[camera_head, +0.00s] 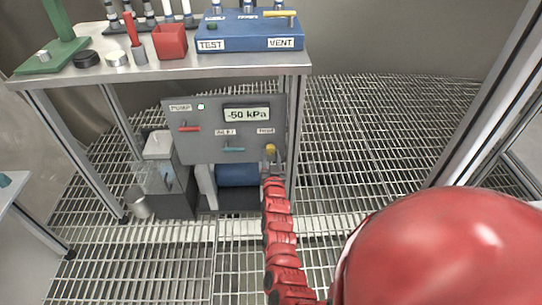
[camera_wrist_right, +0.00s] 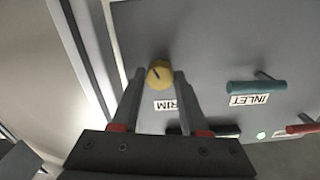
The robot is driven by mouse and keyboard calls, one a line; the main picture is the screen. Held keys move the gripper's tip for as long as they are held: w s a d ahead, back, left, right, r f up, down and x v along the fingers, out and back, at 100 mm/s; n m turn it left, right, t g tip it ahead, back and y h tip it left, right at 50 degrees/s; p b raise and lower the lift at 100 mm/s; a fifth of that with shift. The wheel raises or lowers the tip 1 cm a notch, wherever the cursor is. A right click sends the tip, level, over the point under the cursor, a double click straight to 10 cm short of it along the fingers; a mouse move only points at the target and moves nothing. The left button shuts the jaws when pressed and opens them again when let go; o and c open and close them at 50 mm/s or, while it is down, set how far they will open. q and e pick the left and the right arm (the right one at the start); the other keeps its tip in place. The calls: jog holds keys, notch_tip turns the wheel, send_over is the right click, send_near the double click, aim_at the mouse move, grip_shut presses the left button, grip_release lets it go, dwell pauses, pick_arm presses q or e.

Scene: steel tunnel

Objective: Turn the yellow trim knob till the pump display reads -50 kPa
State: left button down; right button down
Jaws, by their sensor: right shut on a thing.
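The yellow trim knob (camera_head: 270,149) sits at the lower right of the grey pump panel (camera_head: 205,144). The pump display (camera_head: 247,113) reads -50 kPa. My right gripper (camera_head: 271,168) reaches up to the knob from below, and its red arm hides part of the panel's lower right edge. In the right wrist view, the knob (camera_wrist_right: 159,74) with its dark pointer line lies between the two fingertips of my right gripper (camera_wrist_right: 158,80), which are shut on it. The TRIM label (camera_wrist_right: 165,105) is partly covered by a finger. My left gripper is not in view.
A teal inlet lever (camera_head: 233,149) and a red lever (camera_head: 189,128) stick out left of the knob. The steel table (camera_head: 170,74) above carries a blue TEST/VENT box (camera_head: 249,32) and a red cup (camera_head: 169,41). The grated floor (camera_head: 370,130) to the right is clear.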

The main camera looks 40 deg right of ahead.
jog(key=shift+c, duration=2.1)
grip_release()
jog(key=shift+s, duration=0.1)
jog(key=shift+s+a+r, duration=0.1)
jog(key=shift+s+a, duration=0.1)
jog(key=shift+s, duration=0.05)
jog(key=p+v, duration=0.4)
jog(key=v, duration=1.2)
jog(key=shift+s, duration=0.35)
jog(key=shift+a, duration=0.1)
